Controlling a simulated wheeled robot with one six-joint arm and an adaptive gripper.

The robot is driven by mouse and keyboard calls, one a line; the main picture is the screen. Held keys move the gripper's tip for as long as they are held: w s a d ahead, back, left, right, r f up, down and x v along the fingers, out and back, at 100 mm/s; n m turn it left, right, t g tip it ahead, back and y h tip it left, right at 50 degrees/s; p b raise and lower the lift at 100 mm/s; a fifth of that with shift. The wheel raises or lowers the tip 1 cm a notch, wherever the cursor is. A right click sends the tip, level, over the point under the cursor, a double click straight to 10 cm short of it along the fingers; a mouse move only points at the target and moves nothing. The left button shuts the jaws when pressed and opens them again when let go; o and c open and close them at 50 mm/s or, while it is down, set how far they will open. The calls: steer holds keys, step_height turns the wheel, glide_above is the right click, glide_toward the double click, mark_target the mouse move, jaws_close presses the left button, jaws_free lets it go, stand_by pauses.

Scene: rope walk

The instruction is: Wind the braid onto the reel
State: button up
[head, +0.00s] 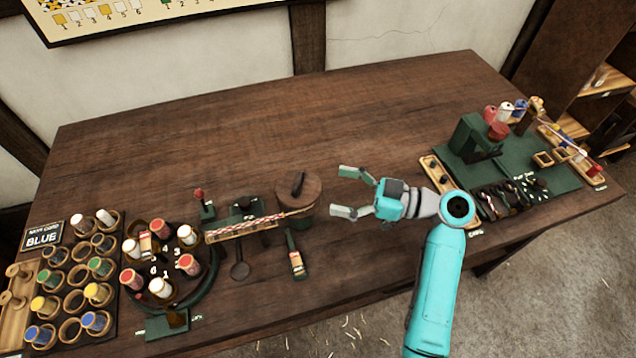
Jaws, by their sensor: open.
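The braid (255,225), a red and white striped band, runs from beside the round bobbin plate (203,290) to the front side of a round wooden drum. This drum, which looks like the reel (308,190), has a dark knob or handle (297,183) on top. My gripper (346,191) is open and empty, its two fingers pointing left towards the reel with a gap between them and it. Red and white bobbins (161,229) stand around the plate. Whether the braid is fixed to the reel, I cannot tell.
A red-knobbed lever (199,195) stands behind the braid. A green-handled tool (295,257) lies in front of the reel. A bobbin rack (70,330) and a "BLUE" sign (42,236) are at left. A green station (480,140) stands at right. The table's back middle is clear.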

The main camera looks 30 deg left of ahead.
steer(key=shift+v, duration=1.35)
